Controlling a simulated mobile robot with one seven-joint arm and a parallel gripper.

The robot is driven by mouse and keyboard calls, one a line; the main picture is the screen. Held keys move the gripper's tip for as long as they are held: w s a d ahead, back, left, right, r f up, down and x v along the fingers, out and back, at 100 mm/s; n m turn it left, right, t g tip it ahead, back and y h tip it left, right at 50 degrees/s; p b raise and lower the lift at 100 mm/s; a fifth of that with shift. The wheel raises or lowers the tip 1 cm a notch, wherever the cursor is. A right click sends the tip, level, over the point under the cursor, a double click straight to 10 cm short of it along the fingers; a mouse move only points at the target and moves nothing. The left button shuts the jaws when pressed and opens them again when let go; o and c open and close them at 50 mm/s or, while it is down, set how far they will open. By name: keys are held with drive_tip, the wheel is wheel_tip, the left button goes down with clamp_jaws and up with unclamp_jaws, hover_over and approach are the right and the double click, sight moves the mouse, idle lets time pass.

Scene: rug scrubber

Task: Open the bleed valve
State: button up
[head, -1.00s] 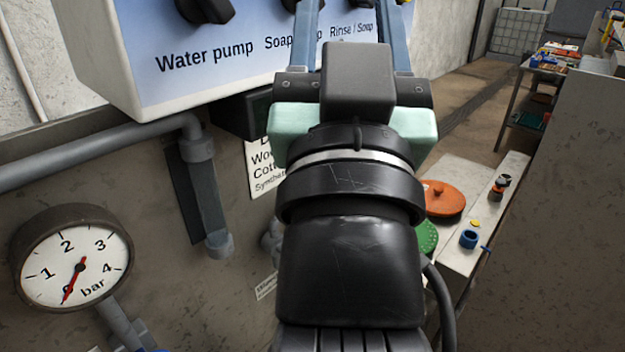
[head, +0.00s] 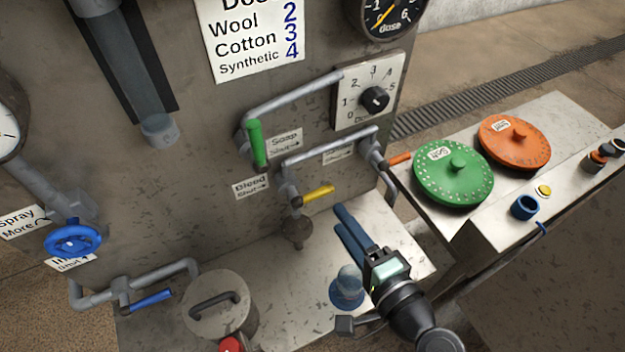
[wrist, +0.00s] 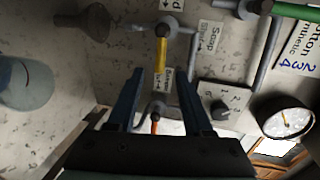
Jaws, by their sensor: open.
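The yellow valve lever (head: 318,193) sits on a pipe junction on the lower wall, beside the "Bleed, Shut" label (head: 251,187). It points right and slightly up in the head view. In the wrist view the yellow lever (wrist: 161,50) lies ahead, nearly in line with the gap between the fingers. My gripper (head: 342,217) is open and empty, below and right of the lever, with its blue fingers pointing toward the wall. In the wrist view the two fingertips (wrist: 162,78) stand apart and appear clear of the lever.
A green lever (head: 257,145) hangs above left, and an orange lever (head: 399,158) is right. A dosing knob (head: 374,99) is above. A blue handwheel (head: 72,239) and blue lever (head: 151,300) are lower left. Green (head: 453,173) and orange (head: 515,142) discs lie on the right bench.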

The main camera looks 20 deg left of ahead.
sight(314, 195)
drive_tip(key=x, duration=1.2)
drive_tip(key=shift+w+p, duration=0.15)
drive_tip(key=shift+p, duration=0.15)
clamp_jaws()
idle(0.8)
